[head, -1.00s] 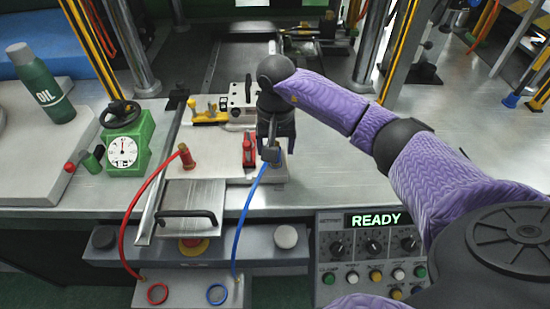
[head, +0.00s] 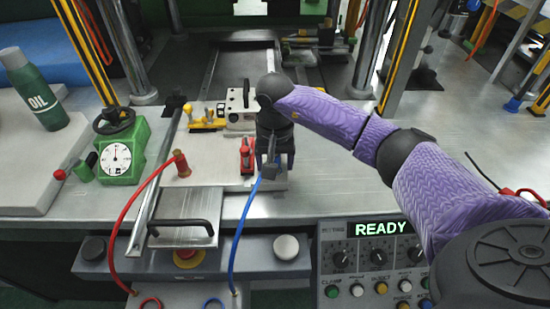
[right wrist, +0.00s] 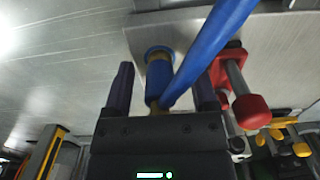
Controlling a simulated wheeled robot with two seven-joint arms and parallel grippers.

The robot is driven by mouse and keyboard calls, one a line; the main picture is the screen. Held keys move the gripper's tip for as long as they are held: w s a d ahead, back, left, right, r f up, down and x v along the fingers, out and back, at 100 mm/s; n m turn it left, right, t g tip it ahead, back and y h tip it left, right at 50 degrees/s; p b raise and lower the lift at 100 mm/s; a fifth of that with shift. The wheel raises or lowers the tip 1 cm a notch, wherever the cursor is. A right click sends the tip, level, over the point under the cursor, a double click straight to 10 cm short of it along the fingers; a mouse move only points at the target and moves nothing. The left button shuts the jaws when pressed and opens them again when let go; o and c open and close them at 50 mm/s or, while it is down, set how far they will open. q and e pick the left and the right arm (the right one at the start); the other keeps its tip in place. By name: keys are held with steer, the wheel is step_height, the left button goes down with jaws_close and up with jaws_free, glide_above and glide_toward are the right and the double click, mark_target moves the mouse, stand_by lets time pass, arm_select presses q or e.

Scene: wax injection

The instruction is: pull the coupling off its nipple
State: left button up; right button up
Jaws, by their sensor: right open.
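The blue coupling (right wrist: 159,78) shows in the right wrist view with a brass part around and below it. It sits between the two fingers of my right gripper (right wrist: 165,88), with a visible gap on each side. The blue hose (right wrist: 215,45) runs across it diagonally. In the head view my right gripper (head: 273,158) points down at the right end of the plate, over the upper end of the blue hose (head: 240,230). The gripper hides the nipple and most of the coupling there. My left gripper is not in view.
A red clamp (head: 247,155) stands close left of my right gripper; its red knob (right wrist: 251,111) is near a finger in the wrist view. A red hose (head: 135,215) runs to a red coupling (head: 181,163). The control box (head: 375,265) reads READY. Bare table lies right of the gripper.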

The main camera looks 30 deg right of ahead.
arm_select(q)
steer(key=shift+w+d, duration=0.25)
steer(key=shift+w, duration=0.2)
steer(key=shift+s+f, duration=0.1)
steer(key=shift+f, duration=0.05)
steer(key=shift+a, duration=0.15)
arm_select(e)
steer(key=c, duration=0.5)
jaws_close()
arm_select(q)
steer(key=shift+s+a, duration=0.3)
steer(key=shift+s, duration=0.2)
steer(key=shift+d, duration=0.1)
